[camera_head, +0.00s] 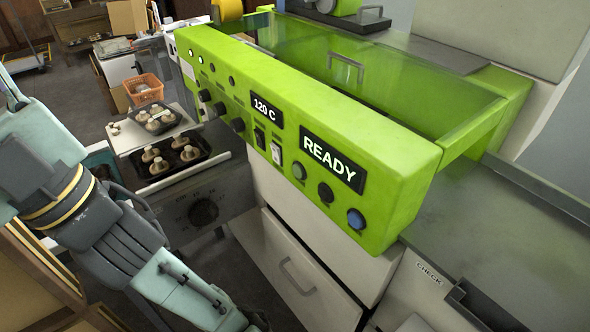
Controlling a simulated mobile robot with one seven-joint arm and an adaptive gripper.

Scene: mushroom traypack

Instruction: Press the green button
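The lime-green machine (395,165) has a slanted front control panel. Its lower row holds a dull grey-green round button (298,171), a dark round button (326,193) and a blue round button (356,219). The grey-green one looks closest to green and appears unlit. Nothing touches these buttons. My arm runs from the left edge down to the bottom edge, left of the panel and apart from it. I cannot make out my gripper or its fingertips in this view.
Displays read "120 C" (265,110) and "READY" (331,160). An orange basket (144,89) stands behind. A drawer (300,275) is below the panel, and a grey surface (500,235) is at right.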

